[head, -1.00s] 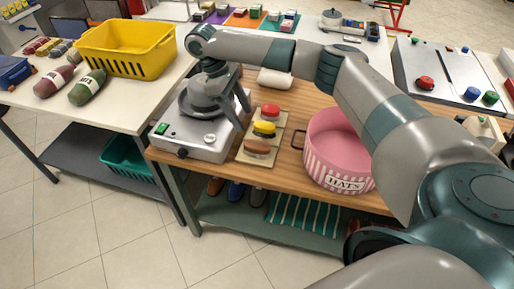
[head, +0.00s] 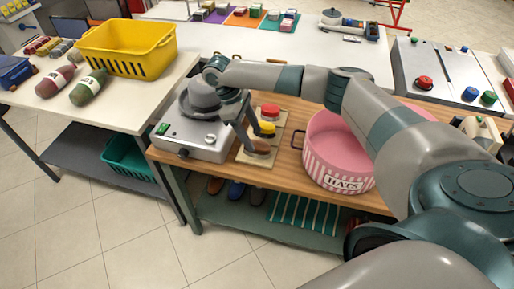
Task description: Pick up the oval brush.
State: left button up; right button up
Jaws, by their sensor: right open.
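A tan board (head: 244,158) on the wooden bench holds a red-topped item (head: 270,109), a yellow-topped item (head: 267,127) and a brown oval item (head: 258,148), in a row from back to front. The brown one looks like the oval brush, though its bristles cannot be made out. My right gripper (head: 262,142) is open and empty, pointing down over the board. Its fingers are close to the brown and yellow items and partly hide them. Whether they touch is unclear. My left gripper is not in view.
A pink striped hat box (head: 336,160) stands close on the right. A white table (head: 125,106) with a yellow basket (head: 128,50) adjoins at left.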

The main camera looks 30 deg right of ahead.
aim_at(257, 144)
jog(key=shift+s+d+f+p, duration=0.15)
jog(key=shift+s+f+p, duration=0.05)
jog(key=shift+f+p, duration=0.3)
jog(key=p+x, duration=0.1)
jog(key=x, duration=0.2)
jog(key=shift+f, duration=0.55)
jog(key=c, duration=1.2)
